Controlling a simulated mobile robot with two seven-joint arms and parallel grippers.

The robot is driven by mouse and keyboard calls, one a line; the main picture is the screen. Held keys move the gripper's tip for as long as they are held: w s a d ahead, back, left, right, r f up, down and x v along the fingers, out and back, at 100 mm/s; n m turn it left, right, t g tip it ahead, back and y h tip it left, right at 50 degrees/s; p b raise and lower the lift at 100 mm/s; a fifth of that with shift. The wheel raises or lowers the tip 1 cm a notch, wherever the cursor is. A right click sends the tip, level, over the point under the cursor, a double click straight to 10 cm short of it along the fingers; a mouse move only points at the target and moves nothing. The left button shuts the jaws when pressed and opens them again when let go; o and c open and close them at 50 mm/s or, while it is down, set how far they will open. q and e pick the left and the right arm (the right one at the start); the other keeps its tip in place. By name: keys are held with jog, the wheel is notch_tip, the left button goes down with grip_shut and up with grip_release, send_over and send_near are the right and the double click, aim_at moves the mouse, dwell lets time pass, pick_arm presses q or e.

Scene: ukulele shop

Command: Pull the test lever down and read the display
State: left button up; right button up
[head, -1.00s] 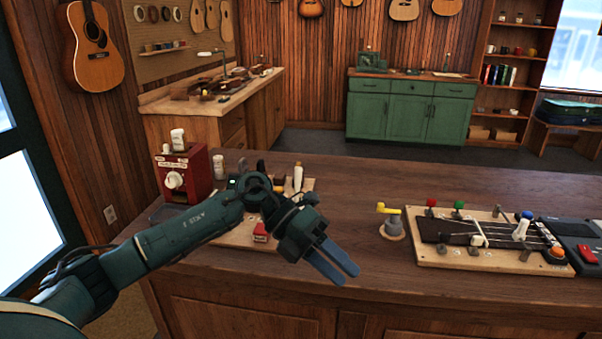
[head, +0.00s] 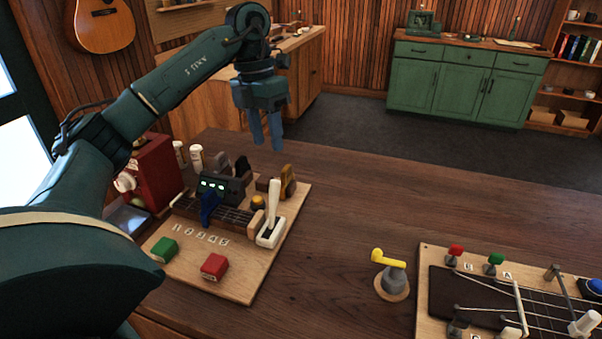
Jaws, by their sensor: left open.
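A white lever (head: 273,204) stands nearly upright in a white base at the right side of a light wooden board (head: 225,275). It may be the test lever; I read no label on it. A small dark box (head: 222,188) with glowing green marks, possibly the display, sits on the board left of the lever; I cannot make out a reading. My left gripper (head: 266,146) is open and empty, fingers pointing down, above and beyond the lever and apart from it. My right gripper is out of view.
A green button (head: 164,250) and a red button (head: 214,267) are on the board's near part. A red machine (head: 157,172) is partly behind my left arm. A yellow-handled knob (head: 391,275) and a second board with strings (head: 433,320) are at right. The counter between is clear.

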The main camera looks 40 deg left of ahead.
aim_at(276, 191)
pick_arm(q)
jog(key=f, duration=0.4)
jog(key=d+f, duration=0.1)
jog(key=f, duration=0.3)
jog(key=d+f, duration=0.1)
jog(key=f, duration=0.3)
jog(key=shift+s+f+b, duration=0.25)
jog(key=shift+f+b, duration=0.05)
jog(key=shift+f, duration=0.1)
grip_shut()
